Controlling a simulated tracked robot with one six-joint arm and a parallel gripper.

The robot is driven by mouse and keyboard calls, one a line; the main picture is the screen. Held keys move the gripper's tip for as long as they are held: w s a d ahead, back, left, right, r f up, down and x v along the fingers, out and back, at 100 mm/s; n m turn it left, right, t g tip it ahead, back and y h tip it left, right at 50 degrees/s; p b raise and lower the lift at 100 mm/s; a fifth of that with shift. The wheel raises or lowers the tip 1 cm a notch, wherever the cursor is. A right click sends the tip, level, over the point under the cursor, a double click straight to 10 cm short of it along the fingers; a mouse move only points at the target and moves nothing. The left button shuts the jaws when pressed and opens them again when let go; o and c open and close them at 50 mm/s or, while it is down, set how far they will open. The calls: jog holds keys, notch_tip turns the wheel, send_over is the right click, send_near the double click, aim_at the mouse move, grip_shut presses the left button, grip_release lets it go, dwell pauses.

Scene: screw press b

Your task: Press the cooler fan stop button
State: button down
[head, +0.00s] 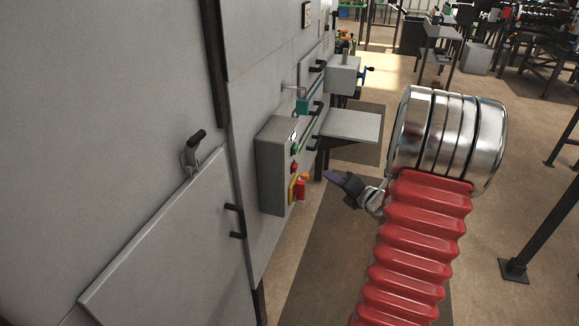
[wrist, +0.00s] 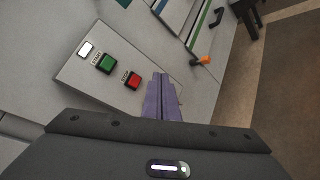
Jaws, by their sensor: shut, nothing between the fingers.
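A grey control box (head: 270,180) is on the machine's side in the head view. In the wrist view its panel (wrist: 82,72) carries a green button (wrist: 106,64) marked START and a red stop button (wrist: 133,80) marked STOP. The head view also shows the green button (head: 295,149) and a red button (head: 293,168). My gripper (wrist: 160,78) is shut and empty, its purple fingers together just right of the red button in the wrist view. In the head view my gripper (head: 331,176) is right of the box, with a visible gap.
A red-handled switch (head: 300,190) on a yellow plate sits low on the box. An orange knob (wrist: 203,60) shows beyond my fingertips. A grey shelf (head: 349,125) juts out past the box. Open floor lies right of the machine.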

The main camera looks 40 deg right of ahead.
aim_at(296, 168)
jog(key=shift+s+d+f+m+h, duration=0.2)
jog(key=shift+d+m, duration=0.1)
jog(key=shift+d, duration=0.15)
jog(key=shift+s+d+f+m+h, duration=0.1)
jog(key=shift+d+f+m+h, duration=0.15)
jog(key=shift+d, duration=0.2)
jog(key=shift+w+a+r, duration=0.15)
jog(key=shift+w, duration=0.05)
jog(key=w+a, duration=0.5)
jog(key=w, duration=0.1)
jog(key=shift+w, duration=0.4)
jog(key=shift+a, duration=0.1)
dwell(1.4)
jog(key=shift+w+y, duration=0.1)
jog(key=shift+y, duration=0.15)
jog(key=shift+w+a, duration=0.25)
